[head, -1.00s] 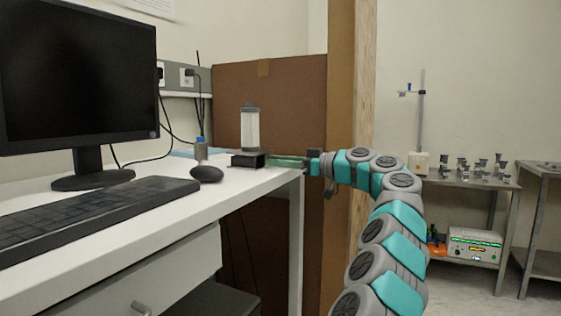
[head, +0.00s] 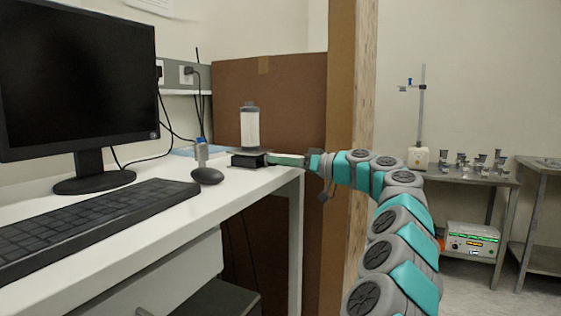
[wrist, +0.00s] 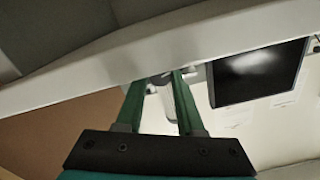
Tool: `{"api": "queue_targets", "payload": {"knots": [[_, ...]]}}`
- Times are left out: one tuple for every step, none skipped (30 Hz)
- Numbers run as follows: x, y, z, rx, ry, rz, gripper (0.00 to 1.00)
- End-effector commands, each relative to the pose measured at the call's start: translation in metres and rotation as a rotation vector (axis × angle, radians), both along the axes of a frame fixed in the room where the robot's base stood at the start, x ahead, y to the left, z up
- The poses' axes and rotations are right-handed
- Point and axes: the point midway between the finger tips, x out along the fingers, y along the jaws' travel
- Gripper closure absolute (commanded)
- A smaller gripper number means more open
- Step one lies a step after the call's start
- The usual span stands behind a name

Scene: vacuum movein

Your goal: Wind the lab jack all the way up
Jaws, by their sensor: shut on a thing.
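The lab jack (head: 248,161) is a low black block on the desk's far right corner. It looks close to flat, and a pale bottle with a grey cap (head: 250,128) stands upright on it. My gripper (head: 270,159) reaches in from the right with its green fingers level at the jack's right side. It is shut on the jack's knob, which is too small and covered to make out. In the wrist view, which is upside down, the green fingers (wrist: 156,78) stand either side of the pale bottle (wrist: 168,106).
The white desk (head: 170,215) also holds a mouse (head: 207,176), a keyboard (head: 95,220), a monitor (head: 80,75) and a small blue-topped bottle (head: 201,150). A brown panel (head: 290,100) stands behind the jack. A metal trolley (head: 470,181) is at the right.

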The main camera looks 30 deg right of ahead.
Motion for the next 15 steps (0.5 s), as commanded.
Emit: {"api": "queue_targets", "payload": {"knots": [[-0.0001, -0.0005, 0.0004, 0.001, 0.000, -0.001, 1.00], [-0.0001, -0.0005, 0.0004, 0.002, -0.001, -0.002, 1.00], [-0.0001, -0.0005, 0.0004, 0.002, -0.001, -0.002, 1.00], [-0.0001, -0.0005, 0.0004, 0.002, -0.001, -0.002, 1.00], [-0.0002, -0.0006, 0.0004, 0.002, -0.001, -0.002, 1.00], [-0.0002, -0.0006, 0.0004, 0.002, -0.001, -0.002, 1.00], [-0.0001, -0.0006, 0.0005, 0.001, -0.001, -0.002, 1.00], [-0.0001, -0.0006, 0.0005, 0.001, -0.001, -0.002, 1.00], [-0.0002, -0.0007, 0.0005, 0.001, -0.001, -0.002, 0.62], [-0.0002, -0.0006, 0.0004, 0.001, -0.001, -0.001, 0.59], [-0.0002, -0.0006, 0.0004, 0.001, -0.001, -0.001, 0.55], [-0.0002, -0.0005, 0.0004, 0.001, -0.001, -0.001, 0.51], [-0.0002, -0.0005, 0.0004, 0.001, -0.001, -0.001, 0.48], [-0.0001, -0.0005, 0.0004, 0.001, -0.001, -0.001, 0.44], [-0.0002, -0.0004, 0.0003, 0.001, -0.001, -0.001, 0.40]]}}
